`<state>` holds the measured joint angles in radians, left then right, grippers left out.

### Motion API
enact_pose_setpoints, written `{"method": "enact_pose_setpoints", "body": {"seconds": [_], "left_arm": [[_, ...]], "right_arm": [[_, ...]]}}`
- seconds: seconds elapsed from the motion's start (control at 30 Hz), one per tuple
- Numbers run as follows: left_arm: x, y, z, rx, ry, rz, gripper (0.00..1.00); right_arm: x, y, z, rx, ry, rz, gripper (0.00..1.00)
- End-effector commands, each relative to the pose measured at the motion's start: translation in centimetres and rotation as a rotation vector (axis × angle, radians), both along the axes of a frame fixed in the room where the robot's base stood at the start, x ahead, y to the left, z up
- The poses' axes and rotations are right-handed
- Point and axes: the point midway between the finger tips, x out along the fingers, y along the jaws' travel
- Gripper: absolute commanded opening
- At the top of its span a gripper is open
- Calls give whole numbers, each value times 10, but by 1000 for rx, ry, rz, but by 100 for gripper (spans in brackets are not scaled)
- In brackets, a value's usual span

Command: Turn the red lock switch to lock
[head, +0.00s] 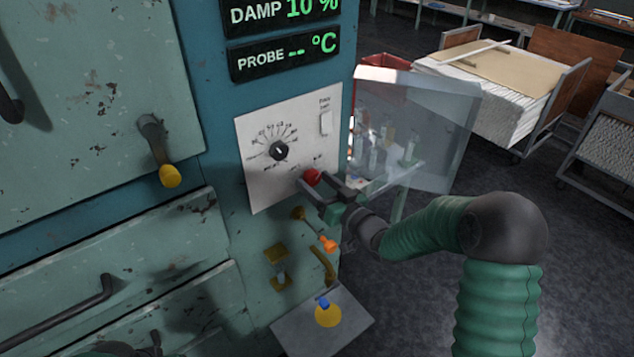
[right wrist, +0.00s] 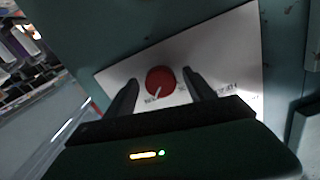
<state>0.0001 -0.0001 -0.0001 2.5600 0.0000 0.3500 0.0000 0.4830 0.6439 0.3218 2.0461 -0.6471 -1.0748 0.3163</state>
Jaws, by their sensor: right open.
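The red lock switch (head: 312,177) is a round red knob low on the white control panel (head: 248,187) of the teal cabinet. In the right wrist view the red switch (right wrist: 160,81) shows a pale pointer line slanting down, towards small lettering that I cannot read. My right gripper (head: 318,185) is at the switch. In the right wrist view its open fingers (right wrist: 157,80) stand one on each side of the knob, with gaps visible. My left gripper is not clearly seen; only dark parts show at the bottom left of the head view.
A black dial (head: 279,150) and a white rocker switch (head: 326,123) sit above on the panel. Below are an orange-tipped lever (head: 327,244), brass fittings and a small shelf (head: 290,330). A clear panel (head: 425,125) stands out at the cabinet's right side.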

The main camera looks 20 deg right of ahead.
Motion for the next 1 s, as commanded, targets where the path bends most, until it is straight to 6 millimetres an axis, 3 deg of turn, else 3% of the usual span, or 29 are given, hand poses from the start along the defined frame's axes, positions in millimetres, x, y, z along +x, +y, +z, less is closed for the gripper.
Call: {"method": "enact_pose_setpoints", "body": {"seconds": [0.23,0.7,1.0], "left_arm": [[0,0,0,0,0,0,36],[0,0,0,0,0,0,36],[0,0,-6,0,0,0,36]], "right_arm": [[0,0,0,0,0,0,60],[0,0,-1,0,1,0,1],[0,0,-3,-37,-12,0,1]]}}
